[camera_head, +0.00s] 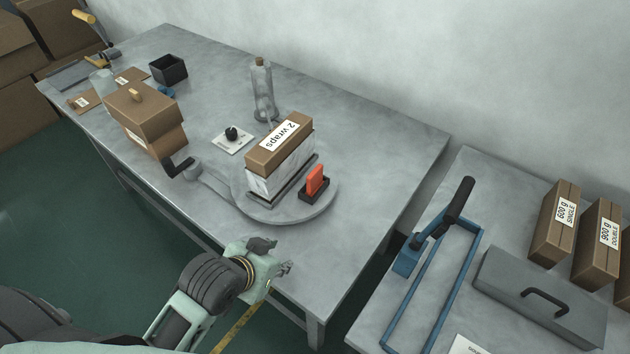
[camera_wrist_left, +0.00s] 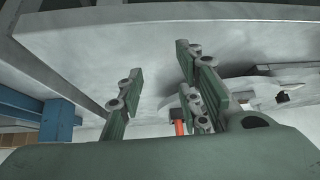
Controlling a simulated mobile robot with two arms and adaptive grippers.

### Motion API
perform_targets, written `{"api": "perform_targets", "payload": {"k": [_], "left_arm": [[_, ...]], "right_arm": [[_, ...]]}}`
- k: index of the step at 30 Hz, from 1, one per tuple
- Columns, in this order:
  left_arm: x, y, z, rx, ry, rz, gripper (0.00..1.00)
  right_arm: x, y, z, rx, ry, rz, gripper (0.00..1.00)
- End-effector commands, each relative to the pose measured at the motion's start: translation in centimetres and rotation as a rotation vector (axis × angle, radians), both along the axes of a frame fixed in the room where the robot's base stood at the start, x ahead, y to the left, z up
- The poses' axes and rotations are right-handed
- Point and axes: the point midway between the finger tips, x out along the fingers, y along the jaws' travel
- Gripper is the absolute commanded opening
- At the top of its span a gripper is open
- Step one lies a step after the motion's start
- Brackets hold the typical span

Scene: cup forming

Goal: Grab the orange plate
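The orange plate (camera_head: 316,179) stands upright in a small black holder (camera_head: 312,193) on the right part of a round grey turntable (camera_head: 290,213). A small piece of orange also shows between the fingers in the left wrist view (camera_wrist_left: 180,127); most of it is hidden there. My left gripper (camera_head: 274,256) is at the front edge of the table, nearer to me than the turntable and apart from the plate. Its fingers (camera_wrist_left: 158,78) are spread with nothing between them. My right gripper is in neither view.
A box marked "2 wraps" (camera_head: 280,144) stands beside the plate on the turntable. A clear bottle (camera_head: 262,92) is behind it. A dark crank handle (camera_head: 179,168) and a brown box (camera_head: 143,112) are to the left. A blue frame (camera_head: 435,275) lies on the right table.

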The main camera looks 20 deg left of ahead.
Motion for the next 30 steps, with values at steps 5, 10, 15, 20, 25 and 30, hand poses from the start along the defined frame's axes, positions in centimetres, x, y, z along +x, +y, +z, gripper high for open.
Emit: {"api": "perform_targets", "payload": {"k": [5,10,15,20,25,30], "left_arm": [[6.0,-0.3,2.0,-0.047,-0.186,-0.033,0.33],[11.4,-0.2,5.0,-0.107,-0.372,-0.061,0.33],[14.3,-0.1,7.2,-0.153,-0.486,-0.078,0.33],[16.0,-0.4,7.4,-0.164,-0.510,-0.079,0.33],[17.6,-0.9,6.9,-0.162,-0.508,-0.079,0.33],[19.8,-1.9,6.8,-0.164,-0.508,-0.079,0.33]], "right_arm": [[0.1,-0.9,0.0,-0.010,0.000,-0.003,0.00],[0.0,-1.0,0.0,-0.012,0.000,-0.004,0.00],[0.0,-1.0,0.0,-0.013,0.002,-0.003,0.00],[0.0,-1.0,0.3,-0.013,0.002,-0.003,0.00],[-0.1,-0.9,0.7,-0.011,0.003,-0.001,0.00],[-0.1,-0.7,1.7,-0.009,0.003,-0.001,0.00]]}}
